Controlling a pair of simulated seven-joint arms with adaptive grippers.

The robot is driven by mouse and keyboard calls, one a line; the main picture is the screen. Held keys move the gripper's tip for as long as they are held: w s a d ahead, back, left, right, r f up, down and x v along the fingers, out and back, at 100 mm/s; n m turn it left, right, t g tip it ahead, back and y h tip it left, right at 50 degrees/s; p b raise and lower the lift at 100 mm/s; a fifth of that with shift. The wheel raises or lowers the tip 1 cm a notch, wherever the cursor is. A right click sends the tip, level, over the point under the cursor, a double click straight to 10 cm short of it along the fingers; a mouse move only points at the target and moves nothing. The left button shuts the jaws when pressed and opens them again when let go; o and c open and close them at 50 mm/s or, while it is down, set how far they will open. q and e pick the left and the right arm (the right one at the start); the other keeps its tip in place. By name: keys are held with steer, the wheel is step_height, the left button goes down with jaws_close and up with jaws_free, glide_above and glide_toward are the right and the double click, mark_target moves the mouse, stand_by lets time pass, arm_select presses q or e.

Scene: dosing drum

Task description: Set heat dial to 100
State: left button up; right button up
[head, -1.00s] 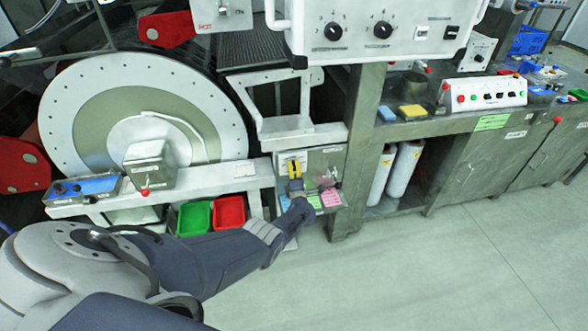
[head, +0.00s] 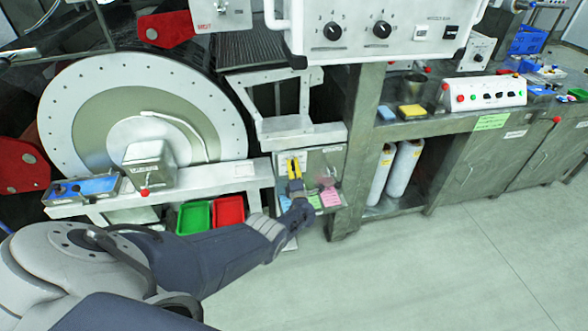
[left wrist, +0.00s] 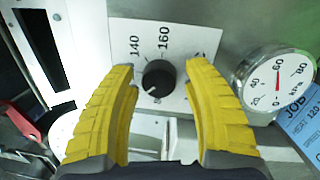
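A black dial knob (left wrist: 158,77) sits on a white scale plate with 140 and 160 readable, in the left wrist view. A white line on the knob points to the lower left of the picture; the number there is hard to read. My left gripper (left wrist: 162,68) is open, with one yellow finger on each side of the knob and a gap to it on both sides. In the head view my left gripper (head: 295,170) is in front of the grey panel under the white bracket and hides the knob. My right gripper is not in view.
A large white drum wheel (head: 90,115) stands farther left.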

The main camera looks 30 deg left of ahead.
arm_select(q)
steer(key=shift+o, duration=0.7)
steer(key=shift+a, duration=0.1)
steer(key=shift+s+d+f, duration=0.1)
steer(key=shift+s+d, duration=0.35)
steer(key=r+v, duration=0.1)
steer(key=v, duration=0.9)
steer(key=shift+s+d+f, duration=0.2)
steer(key=shift+s+f, duration=0.15)
steer(key=shift+f, duration=0.05)
